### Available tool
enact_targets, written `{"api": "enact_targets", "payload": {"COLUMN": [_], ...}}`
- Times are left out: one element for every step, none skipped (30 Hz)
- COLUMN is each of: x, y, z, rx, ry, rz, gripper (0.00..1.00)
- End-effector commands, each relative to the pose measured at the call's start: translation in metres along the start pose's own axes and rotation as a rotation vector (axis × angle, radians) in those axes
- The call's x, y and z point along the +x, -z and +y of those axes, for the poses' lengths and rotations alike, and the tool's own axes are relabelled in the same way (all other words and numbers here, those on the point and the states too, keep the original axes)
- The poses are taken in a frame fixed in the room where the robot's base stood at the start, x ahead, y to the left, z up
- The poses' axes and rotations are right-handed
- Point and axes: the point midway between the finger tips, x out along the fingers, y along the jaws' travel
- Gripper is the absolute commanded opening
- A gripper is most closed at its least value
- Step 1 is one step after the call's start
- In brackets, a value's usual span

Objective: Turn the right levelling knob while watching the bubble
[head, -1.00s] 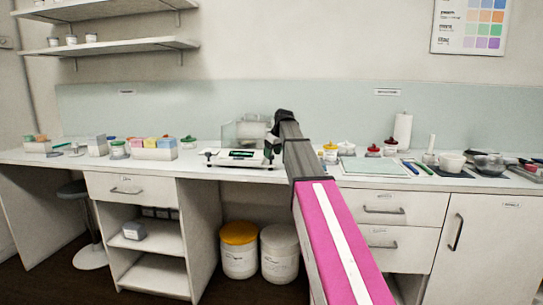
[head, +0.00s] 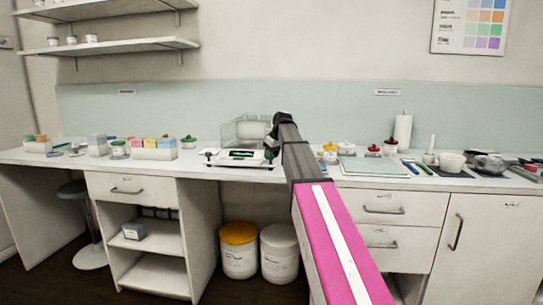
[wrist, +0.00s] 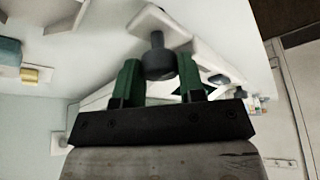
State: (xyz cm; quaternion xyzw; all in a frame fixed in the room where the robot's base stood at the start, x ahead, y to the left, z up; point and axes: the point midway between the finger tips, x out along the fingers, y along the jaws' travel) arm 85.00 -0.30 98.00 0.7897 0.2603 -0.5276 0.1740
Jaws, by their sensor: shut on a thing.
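The balance (head: 238,158) stands on the counter, with a clear draft shield at its back. My gripper (wrist: 159,72) has green fingers on either side of the dark right levelling knob (wrist: 157,58) and is shut on it. The knob sits on a pale foot at the balance's corner. In the head view my gripper (head: 270,152) is at the right front corner of the balance, and my arm covers what lies behind it. A second dark knob (head: 208,153) shows at the left corner. I cannot make out the bubble clearly.
Jars with red lids (head: 374,151) and a pale mat (head: 374,167) lie right of my arm. A green-lidded jar (head: 188,142) and a box of coloured packets (head: 153,150) stand to the left. Two tubs (head: 279,256) stand below the counter.

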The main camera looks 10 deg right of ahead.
Motion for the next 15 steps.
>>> {"api": "enact_targets", "payload": {"x": [-0.0002,-0.0002,-0.0002,-0.0002,-0.0002,-0.0002,-0.0002,-0.0002,-0.0003,-0.0002,-0.0002,-0.0002,-0.0001,0.0,0.0001], "y": [-0.0003,-0.0003,-0.0003,-0.0004,-0.0005,-0.0005,-0.0006,-0.0007,-0.0006,-0.0005,-0.0004,-0.0003,-0.0002,-0.0001,0.0001], "z": [-0.0007,-0.0009,-0.001,-0.0011,-0.0011,-0.0014,-0.0016,-0.0017,-0.0017,-0.002,-0.0021,-0.0023,-0.0027,-0.0029,-0.0032], "rx": [0.016,0.026,0.045,0.059,0.077,0.102,0.121,0.143,0.173,0.198,0.223,0.256,0.283,0.309,0.343], "ry": [-0.006,-0.011,-0.018,-0.025,-0.033,-0.042,-0.05,-0.059,-0.073,-0.082,-0.093,-0.107,-0.117,-0.129,-0.143], "rz": [0.0,0.0,0.001,0.001,0.0,0.0,0.0,0.0,0.0,0.001,0.001,0.0,0.0,0.0,0.0], "gripper": [0.13,0.13,0.13,0.13,0.13,0.13,0.13,0.13,0.13,0.13,0.13,0.13,0.13,0.13,0.13]}}
